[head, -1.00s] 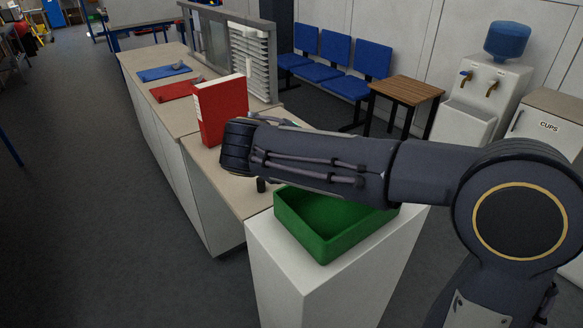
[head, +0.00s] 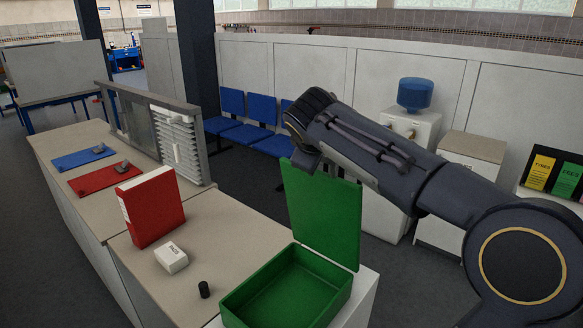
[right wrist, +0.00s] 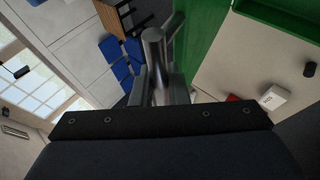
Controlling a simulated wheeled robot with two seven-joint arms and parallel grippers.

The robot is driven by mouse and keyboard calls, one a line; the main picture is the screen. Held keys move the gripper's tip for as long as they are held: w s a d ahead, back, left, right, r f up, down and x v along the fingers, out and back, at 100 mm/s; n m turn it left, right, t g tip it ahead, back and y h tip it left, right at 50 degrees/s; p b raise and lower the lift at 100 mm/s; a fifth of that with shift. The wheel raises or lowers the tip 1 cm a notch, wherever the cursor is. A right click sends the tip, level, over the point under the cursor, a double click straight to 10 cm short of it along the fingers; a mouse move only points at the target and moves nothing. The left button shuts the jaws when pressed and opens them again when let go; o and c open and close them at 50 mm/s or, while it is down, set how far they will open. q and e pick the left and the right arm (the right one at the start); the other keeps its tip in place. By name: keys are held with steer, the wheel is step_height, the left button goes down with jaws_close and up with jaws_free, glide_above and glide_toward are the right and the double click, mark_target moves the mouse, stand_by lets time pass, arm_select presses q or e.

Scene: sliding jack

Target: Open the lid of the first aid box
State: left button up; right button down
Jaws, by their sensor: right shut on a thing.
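The green first aid box (head: 262,316) stands open on a white pedestal, its inside empty where I can see it. Its green lid (head: 325,215) stands roughly upright at the box's far side. My right gripper (head: 305,158) is at the lid's upper left corner, mostly hidden under my wrist. In the right wrist view, the gripper (right wrist: 158,75) is shut at the edge of the lid (right wrist: 196,40), with a metal rod-like part between the fingers. The box (right wrist: 280,18) also shows there at the upper right. My left gripper is out of view.
A red binder (head: 150,207), a small white box (head: 171,257) and a black cylinder (head: 204,290) stand on the counter (head: 225,215) left of the first aid box. Blue chairs (head: 262,125) and a water dispenser (head: 415,125) stand behind.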

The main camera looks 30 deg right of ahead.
steer(key=shift+w+d+r+g+y+p, duration=0.1)
steer(key=shift+w+d+y, duration=0.1)
steer(key=shift+d, duration=0.4)
steer(key=shift+w+d+r+g+y+p, duration=0.1)
steer(key=shift+w+d+y, duration=0.15)
steer(key=shift+d, duration=0.3)
steer(key=shift+w+d+g+y+p, duration=0.1)
steer(key=shift+w+d+y, duration=0.1)
steer(key=shift+d, duration=0.4)
steer(key=c, duration=1.4)
jaws_free()
steer(key=b+v, duration=0.1)
steer(key=v, duration=0.7)
steer(key=shift+f, duration=0.1)
